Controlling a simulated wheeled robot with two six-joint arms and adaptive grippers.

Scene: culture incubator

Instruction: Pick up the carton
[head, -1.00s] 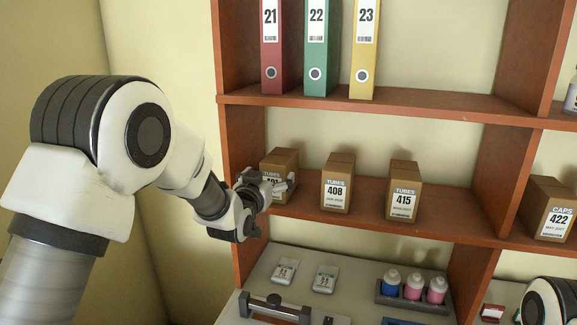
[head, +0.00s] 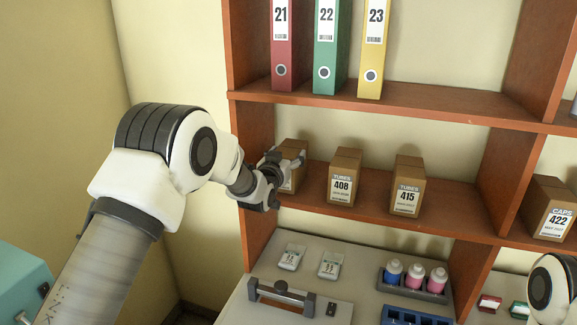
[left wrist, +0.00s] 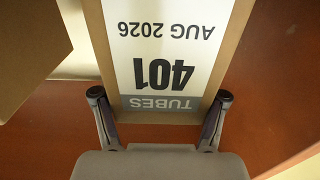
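The brown carton labelled TUBES 401 (head: 291,148) stands on the middle shelf at its left end, partly hidden by my left gripper (head: 290,164). In the left wrist view the carton (left wrist: 230,62) fills the upper middle, its white label upside down. There my left gripper (left wrist: 160,96) is open, with one fingertip beside each edge of the carton's front face. I cannot tell whether the fingers touch it. My right gripper is out of view; only part of my right arm shows at the lower right of the head view.
Cartons TUBES 408 (head: 345,177) and TUBES 415 (head: 407,185) stand to the right on the same shelf (head: 375,197). The shelf's left upright (head: 252,120) is close to my left gripper. Binders stand above; a bottle rack (head: 428,287) sits on the counter below.

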